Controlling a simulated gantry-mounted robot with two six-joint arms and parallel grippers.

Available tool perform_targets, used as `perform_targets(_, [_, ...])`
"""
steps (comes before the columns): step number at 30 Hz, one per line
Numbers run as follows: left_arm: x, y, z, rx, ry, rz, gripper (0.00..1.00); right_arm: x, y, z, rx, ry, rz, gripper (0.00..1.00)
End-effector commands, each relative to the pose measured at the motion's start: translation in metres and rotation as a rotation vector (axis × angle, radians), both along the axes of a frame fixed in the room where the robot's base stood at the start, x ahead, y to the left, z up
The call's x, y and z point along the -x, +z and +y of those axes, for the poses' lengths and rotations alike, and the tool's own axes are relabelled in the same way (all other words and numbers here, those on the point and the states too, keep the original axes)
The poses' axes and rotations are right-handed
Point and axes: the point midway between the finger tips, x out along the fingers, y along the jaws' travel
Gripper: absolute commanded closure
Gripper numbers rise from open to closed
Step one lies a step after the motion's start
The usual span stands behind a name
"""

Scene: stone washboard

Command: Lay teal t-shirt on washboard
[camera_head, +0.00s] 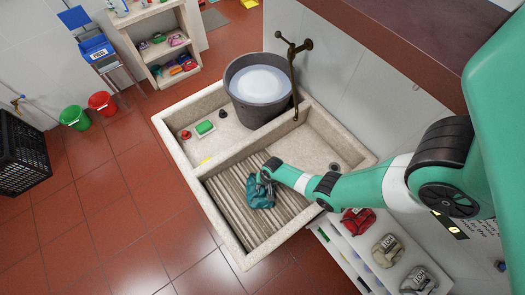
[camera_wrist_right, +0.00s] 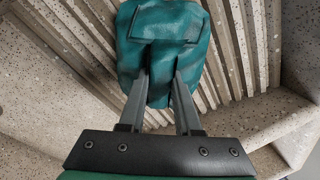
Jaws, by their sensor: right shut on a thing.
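The teal t-shirt (camera_head: 260,195) is a folded bundle over the ridged stone washboard (camera_head: 235,213) in the front basin of the sink. In the right wrist view the t-shirt (camera_wrist_right: 165,45) fills the top middle, with washboard ridges (camera_wrist_right: 245,45) on both sides. My right gripper (camera_head: 266,177) is shut on the near edge of the t-shirt; its two fingers (camera_wrist_right: 160,95) pinch the cloth. I cannot tell whether the cloth's underside rests fully on the ridges. My left gripper is not in view.
A grey bucket (camera_head: 259,92) of pale water stands at the back of the sink below a brass tap (camera_head: 294,70). A green soap block (camera_head: 205,128) lies on the left ledge. Folded shirts (camera_head: 358,222) sit on a shelf at the right. The stone rim (camera_head: 205,195) edges the basin.

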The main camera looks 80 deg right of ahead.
Motion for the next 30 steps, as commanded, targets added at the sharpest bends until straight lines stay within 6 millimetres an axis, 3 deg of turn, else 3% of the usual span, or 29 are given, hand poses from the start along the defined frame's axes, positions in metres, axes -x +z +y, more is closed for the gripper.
perform_targets(26, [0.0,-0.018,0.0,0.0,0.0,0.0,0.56,-0.003,-0.017,0.002,0.001,0.001,-0.002,1.0])
perform_targets(27, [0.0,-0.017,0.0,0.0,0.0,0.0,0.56,-0.003,-0.017,0.002,0.001,0.001,-0.002,0.64])
perform_targets(30, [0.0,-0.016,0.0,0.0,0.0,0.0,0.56,-0.003,-0.016,0.002,0.001,0.001,-0.001,0.46])
